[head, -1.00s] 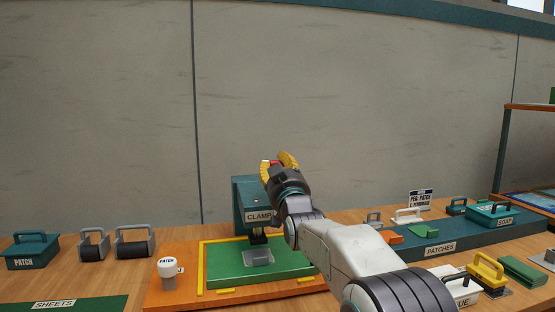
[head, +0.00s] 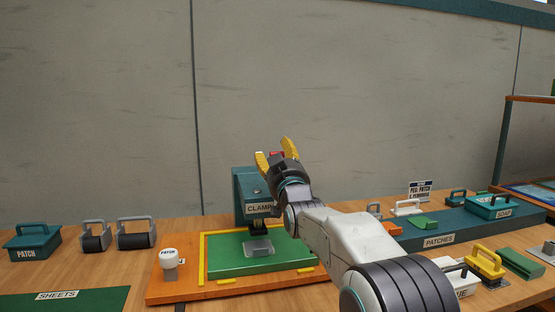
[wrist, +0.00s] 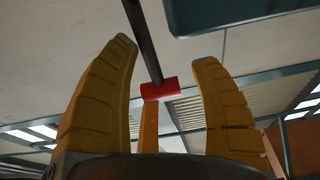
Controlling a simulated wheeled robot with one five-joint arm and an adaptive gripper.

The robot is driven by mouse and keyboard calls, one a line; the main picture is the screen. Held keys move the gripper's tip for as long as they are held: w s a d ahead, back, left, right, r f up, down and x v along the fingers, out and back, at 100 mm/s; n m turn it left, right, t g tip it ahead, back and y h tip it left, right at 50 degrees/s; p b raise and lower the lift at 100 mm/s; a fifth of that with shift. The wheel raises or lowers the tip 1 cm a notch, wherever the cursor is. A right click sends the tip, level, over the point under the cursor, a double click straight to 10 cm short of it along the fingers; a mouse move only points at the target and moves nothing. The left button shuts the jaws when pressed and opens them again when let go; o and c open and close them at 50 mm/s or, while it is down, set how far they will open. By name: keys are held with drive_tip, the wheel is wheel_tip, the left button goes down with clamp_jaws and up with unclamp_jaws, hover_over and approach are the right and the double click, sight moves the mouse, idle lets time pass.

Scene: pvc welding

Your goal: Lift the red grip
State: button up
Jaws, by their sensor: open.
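In the head view a bit of red (head: 277,154) shows between the fingertips, above the teal clamp (head: 252,187) labelled CLAMP. My gripper (head: 274,148) is open, its fingers spread on either side of the grip; it also shows in the wrist view (wrist: 165,52). A gap shows between each finger and the grip. My wrist and forearm hide part of the clamp.
Under the clamp is a green plate (head: 228,266) on an orange board (head: 172,292). The teal PATCHES tray (head: 465,233) lies to the right. The wall behind is bare.

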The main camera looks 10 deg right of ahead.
drive_tip(key=shift+s, duration=0.1)
drive_tip(key=v, duration=1.2)
drive_tip(key=shift+r, duration=0.15)
idle(0.3)
drive_tip(key=s+g+p, duration=1.7)
drive_tip(key=s+p, duration=1.1)
drive_tip(key=s, duration=0.6)
drive_tip(key=shift+s+g, duration=0.15)
drive_tip(key=shift+g, duration=0.15)
drive_tip(key=shift+d, duration=0.1)
